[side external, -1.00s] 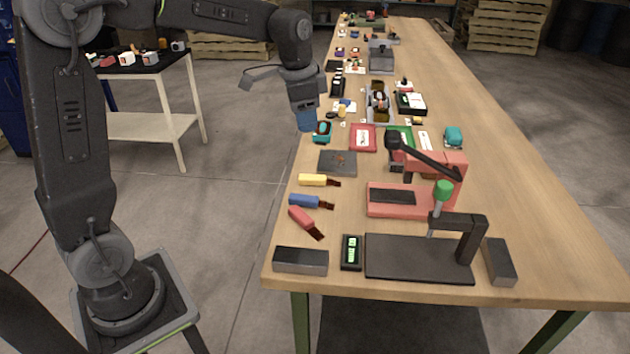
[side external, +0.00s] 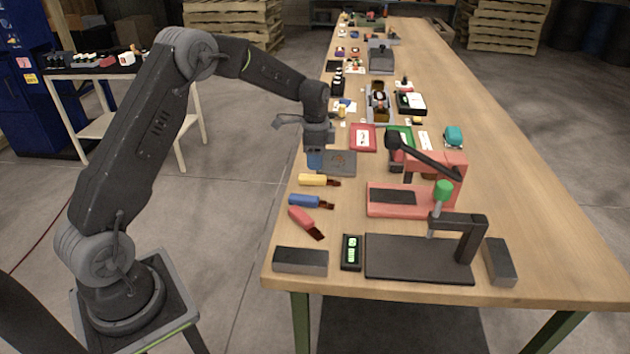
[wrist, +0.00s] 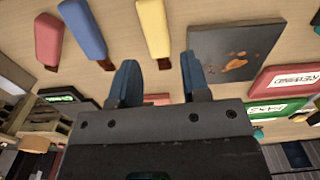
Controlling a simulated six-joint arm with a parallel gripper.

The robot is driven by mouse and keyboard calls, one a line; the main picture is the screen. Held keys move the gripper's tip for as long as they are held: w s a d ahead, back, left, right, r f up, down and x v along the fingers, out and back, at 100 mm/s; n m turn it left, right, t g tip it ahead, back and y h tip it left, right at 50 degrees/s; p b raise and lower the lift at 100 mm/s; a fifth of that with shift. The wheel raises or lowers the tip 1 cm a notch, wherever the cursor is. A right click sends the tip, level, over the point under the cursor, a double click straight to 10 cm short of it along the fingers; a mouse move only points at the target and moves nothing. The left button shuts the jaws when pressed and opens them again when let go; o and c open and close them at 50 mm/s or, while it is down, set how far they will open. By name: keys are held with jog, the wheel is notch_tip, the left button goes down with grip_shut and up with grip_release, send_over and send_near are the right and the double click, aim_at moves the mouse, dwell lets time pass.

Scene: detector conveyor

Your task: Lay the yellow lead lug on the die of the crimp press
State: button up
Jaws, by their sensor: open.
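The yellow lead lug (side external: 312,180) lies flat near the table's left edge, its dark brown end pointing right. It also shows in the wrist view (wrist: 152,25), just beyond the gap between the fingers. My gripper (side external: 315,160) is open and empty, its blue fingers above the table edge a little behind the yellow lug. Both fingers show in the wrist view (wrist: 158,72). The red press (side external: 410,200) with a black lever stands right of the lugs. A dark flat block (side external: 393,196) on its base looks like the die, and nothing lies on it.
Blue (side external: 304,201) and red (side external: 301,218) lugs lie in front of the yellow one. A stained dark plate (side external: 340,165) lies behind it. A dark stand with a green knob (side external: 443,190) is in front of the press. Bare wood lies between lugs and press.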

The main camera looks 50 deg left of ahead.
aim_at(316, 177)
jog(key=shift+s+d+f, duration=0.1)
jog(key=shift+f, duration=1.4)
jog(key=shift+d+f, duration=0.1)
jog(key=shift+f, duration=1.4)
jog(key=shift+c, duration=0.2)
jog(key=c, duration=0.6)
jog(key=shift+c, duration=0.2)
jog(key=shift+r, duration=0.1)
